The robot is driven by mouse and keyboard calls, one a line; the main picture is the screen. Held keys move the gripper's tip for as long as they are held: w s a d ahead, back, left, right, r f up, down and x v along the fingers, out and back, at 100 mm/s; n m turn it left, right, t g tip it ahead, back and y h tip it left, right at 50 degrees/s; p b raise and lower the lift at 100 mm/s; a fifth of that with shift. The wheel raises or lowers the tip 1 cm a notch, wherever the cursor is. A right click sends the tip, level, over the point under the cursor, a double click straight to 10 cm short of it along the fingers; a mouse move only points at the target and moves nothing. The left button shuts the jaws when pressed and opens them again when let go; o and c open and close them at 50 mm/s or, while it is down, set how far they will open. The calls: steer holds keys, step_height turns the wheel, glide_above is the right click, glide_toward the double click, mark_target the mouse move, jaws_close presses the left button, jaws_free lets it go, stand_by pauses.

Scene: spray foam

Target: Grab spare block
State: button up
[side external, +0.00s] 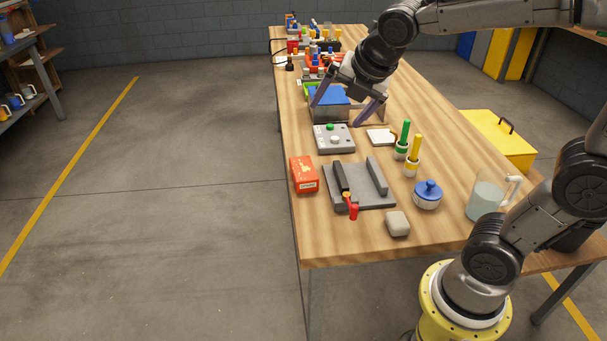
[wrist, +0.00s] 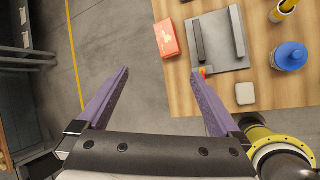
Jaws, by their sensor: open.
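A small pale grey-beige block (side external: 397,223) with rounded edges rests on the table near its front edge. It is the likeliest spare block, though no label shows. It also appears in the wrist view (wrist: 245,93), right of the right fingertip. My gripper (side external: 347,103) is open, with its two purple fingers spread and pointing down over the middle of the table. It is well behind the block and apart from it. In the wrist view my gripper (wrist: 161,74) has nothing between its fingers.
A grey fixture (side external: 375,200) with two upright bars stands beside the block, with a red-and-yellow piece (side external: 353,209) at its front. A red box (side external: 304,174), blue-lidded jar (side external: 427,195), glass jug (side external: 486,198), button box (side external: 334,139) and green and yellow handled tools (side external: 413,155) stand nearby.

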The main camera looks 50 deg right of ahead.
steer(key=w+d+f+n+g, duration=0.1)
steer(key=w+d+f+n, duration=0.1)
steer(key=w+f+n, duration=0.45)
steer(key=m+g, duration=0.1)
steer(key=g, duration=0.1)
glide_above(303, 169)
steer(key=s+a, duration=0.1)
steer(key=shift+h, duration=0.3)
step_height(303, 169, down, 13)
steer(key=shift+s+a+r, duration=0.1)
steer(key=shift+a, duration=0.05)
steer(key=shift+x, duration=3.1)
steer(key=shift+s+f, duration=0.15)
steer(key=shift+f, duration=0.1)
jaws_close()
steer(key=shift+r, duration=0.1)
